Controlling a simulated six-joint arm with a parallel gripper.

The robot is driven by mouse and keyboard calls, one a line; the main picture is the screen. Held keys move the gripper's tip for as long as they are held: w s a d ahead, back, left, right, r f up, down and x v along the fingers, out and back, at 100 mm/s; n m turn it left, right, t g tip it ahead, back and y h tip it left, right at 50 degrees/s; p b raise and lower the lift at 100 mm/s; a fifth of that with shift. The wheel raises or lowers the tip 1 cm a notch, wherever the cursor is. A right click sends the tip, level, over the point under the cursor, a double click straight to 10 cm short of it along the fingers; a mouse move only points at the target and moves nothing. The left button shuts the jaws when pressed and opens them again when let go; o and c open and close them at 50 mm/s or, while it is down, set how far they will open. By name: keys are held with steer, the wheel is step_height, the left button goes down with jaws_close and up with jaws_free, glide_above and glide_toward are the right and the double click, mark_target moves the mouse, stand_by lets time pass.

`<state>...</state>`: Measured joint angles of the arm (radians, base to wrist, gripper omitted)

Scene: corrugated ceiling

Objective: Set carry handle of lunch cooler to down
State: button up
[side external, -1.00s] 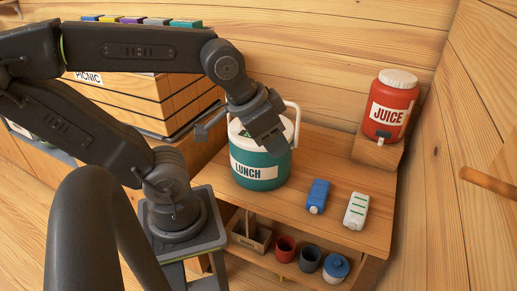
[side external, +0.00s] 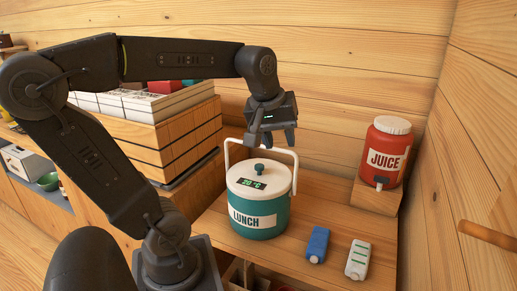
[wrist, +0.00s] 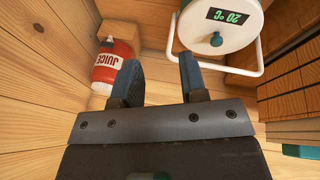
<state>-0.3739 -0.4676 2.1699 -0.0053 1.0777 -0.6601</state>
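The lunch cooler (side external: 259,222) is a teal drum with a white lid, a small display and a teal knob, standing on the wooden table. Its white carry handle (side external: 228,160) stands up as an arch above the lid. My gripper (side external: 271,140) is above the cooler, by the top bar of the handle, and hides part of it. In the wrist view, my gripper (wrist: 159,68) has its fingers apart with nothing between them. The handle (wrist: 247,72) shows there beyond and right of the fingers, below the lid (wrist: 232,35). I cannot tell whether they touch.
A red juice jug (side external: 386,158) stands on a wooden block (side external: 374,199) at the right, near the wall. A blue carton (side external: 317,243) and a white carton (side external: 358,259) lie at the table's front. A wooden crate (side external: 183,135) is at the left.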

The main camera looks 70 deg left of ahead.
steer(key=a+r+n+g, duration=0.2)
steer(key=a+r+n, duration=0.1)
steer(key=a+n, duration=1.35)
steer(key=shift+m, duration=0.65)
steer(key=x, duration=0.9)
steer(key=a+x, duration=0.1)
steer(key=x, duration=0.3)
steer(key=shift+a+f, duration=0.1)
steer(key=shift+f, duration=0.1)
jaws_close()
